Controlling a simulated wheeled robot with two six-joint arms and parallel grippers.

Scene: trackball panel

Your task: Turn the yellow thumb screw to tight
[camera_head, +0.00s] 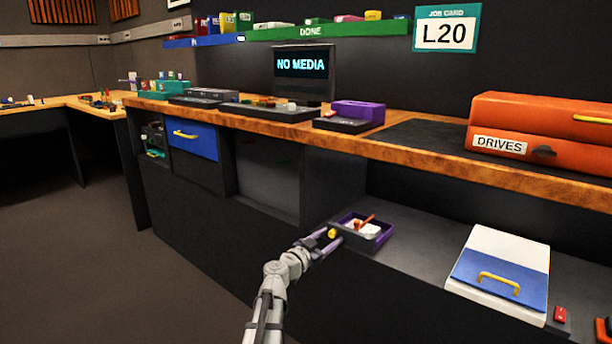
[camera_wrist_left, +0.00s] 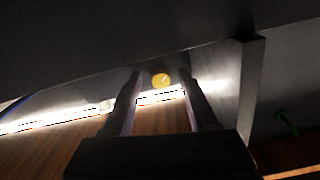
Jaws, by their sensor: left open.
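The yellow thumb screw (camera_head: 332,233) is a small round knob by the front edge of the lower shelf, beside the purple tray. It also shows in the left wrist view (camera_wrist_left: 160,79), between and just beyond my fingertips. My left gripper (camera_head: 326,241) reaches up to it from the front. In the left wrist view its two fingers (camera_wrist_left: 163,86) stand apart, one on each side of the screw. I cannot tell whether they touch it. Any marking for tight is not visible. My right gripper is in neither view.
A purple tray (camera_head: 378,244) with a white item and an orange tool sits right beside the screw. A white box with a blue front (camera_head: 500,268) stands farther right on the shelf. The wooden counter (camera_head: 420,158) overhangs above. Open floor (camera_head: 90,250) lies left.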

